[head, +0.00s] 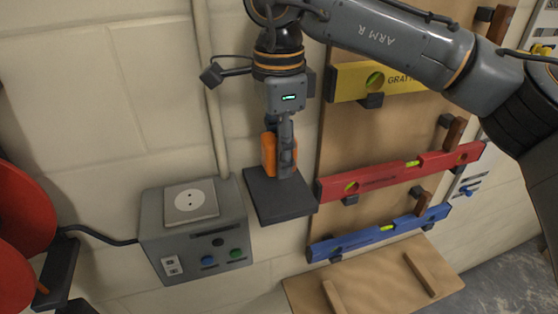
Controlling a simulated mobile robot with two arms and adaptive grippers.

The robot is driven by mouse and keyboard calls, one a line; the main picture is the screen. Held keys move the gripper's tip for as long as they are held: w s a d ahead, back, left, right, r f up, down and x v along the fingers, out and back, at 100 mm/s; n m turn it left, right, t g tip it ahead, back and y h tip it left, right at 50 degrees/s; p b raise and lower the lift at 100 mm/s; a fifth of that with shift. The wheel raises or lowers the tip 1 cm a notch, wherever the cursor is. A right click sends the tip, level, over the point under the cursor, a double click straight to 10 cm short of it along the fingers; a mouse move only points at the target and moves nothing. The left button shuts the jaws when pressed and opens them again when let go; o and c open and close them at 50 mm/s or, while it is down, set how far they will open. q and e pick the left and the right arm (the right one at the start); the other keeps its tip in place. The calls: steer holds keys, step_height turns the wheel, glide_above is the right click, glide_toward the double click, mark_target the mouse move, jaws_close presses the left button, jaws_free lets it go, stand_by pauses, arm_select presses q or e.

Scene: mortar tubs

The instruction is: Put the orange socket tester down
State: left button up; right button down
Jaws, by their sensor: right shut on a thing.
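The orange socket tester (268,153) is upright between the fingers of my right gripper (282,160), which is shut on it. The gripper points down, and the tester's lower end is over or on a small dark grey shelf (285,208) on the wall. I cannot tell whether the tester touches the shelf. Part of the tester is hidden behind the gripper fingers. My left gripper is not in view.
A grey socket box (165,235) with a white socket (191,201) stands left of the shelf. Right of it, a board holds yellow (350,82), red (385,176) and blue (365,238) spirit levels. A red reel (22,210) is at the far left.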

mark_target(279, 187)
step_height(279, 187, down, 3)
steer(key=shift+w+d+f, duration=0.1)
steer(key=shift+w+f, duration=0.05)
steer(key=shift+f, duration=0.1)
steer(key=shift+f+b, duration=0.4)
steer(key=shift+f, duration=0.15)
steer(key=c, duration=0.8)
jaws_free()
steer(key=shift+r, duration=0.1)
